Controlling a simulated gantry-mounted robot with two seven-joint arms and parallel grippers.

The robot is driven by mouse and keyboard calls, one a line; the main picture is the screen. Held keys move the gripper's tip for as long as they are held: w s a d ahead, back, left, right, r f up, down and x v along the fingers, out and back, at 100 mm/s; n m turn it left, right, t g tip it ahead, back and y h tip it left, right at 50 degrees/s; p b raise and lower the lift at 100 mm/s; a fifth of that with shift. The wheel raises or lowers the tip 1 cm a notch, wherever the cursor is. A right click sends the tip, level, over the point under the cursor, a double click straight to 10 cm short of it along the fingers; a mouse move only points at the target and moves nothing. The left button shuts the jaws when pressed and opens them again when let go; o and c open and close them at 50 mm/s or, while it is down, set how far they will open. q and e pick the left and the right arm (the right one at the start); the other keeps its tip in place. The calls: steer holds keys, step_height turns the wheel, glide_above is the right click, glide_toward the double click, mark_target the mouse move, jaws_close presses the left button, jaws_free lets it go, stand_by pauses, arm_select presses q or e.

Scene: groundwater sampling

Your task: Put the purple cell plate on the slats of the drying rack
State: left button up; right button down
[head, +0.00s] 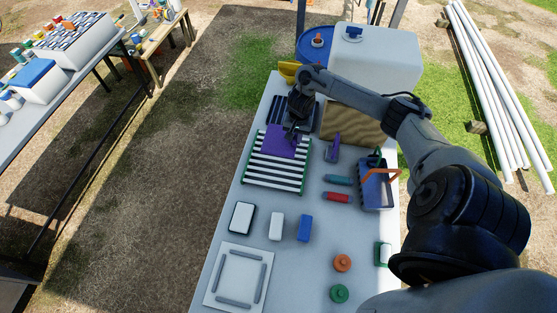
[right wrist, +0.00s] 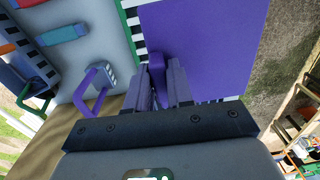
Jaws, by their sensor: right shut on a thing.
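The purple cell plate (head: 280,141) is a flat square over the far end of the drying rack. The drying rack (head: 272,174) has white slats between green side rails and lies on the table. My right gripper (head: 296,137) reaches in from the far right and is shut on the plate at its edge. In the right wrist view the fingers (right wrist: 168,86) close on a purple grip of the plate (right wrist: 205,45). I cannot tell whether the plate touches the slats. My left gripper is not in view.
A dark ribbed tray (head: 269,113) lies just beyond the rack. A purple-handled tool (head: 333,148), teal and red pieces, and a blue caddy (head: 375,190) are to the right. A black-framed pad (head: 241,217), white and blue blocks and a white frame board (head: 239,278) are nearer.

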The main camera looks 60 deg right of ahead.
steer(key=f, duration=0.2)
steer(key=s+f+b, duration=0.1)
steer(key=f, duration=0.2)
steer(key=s+f, duration=0.1)
steer(key=f, duration=0.1)
steer(key=shift+f, duration=0.2)
steer(key=b, duration=0.2)
glide_above(297, 163)
steer(key=shift+s+f, duration=0.1)
steer(key=shift+f, duration=2.3)
steer(key=shift+f, duration=0.1)
steer(key=c, duration=1)
jaws_free()
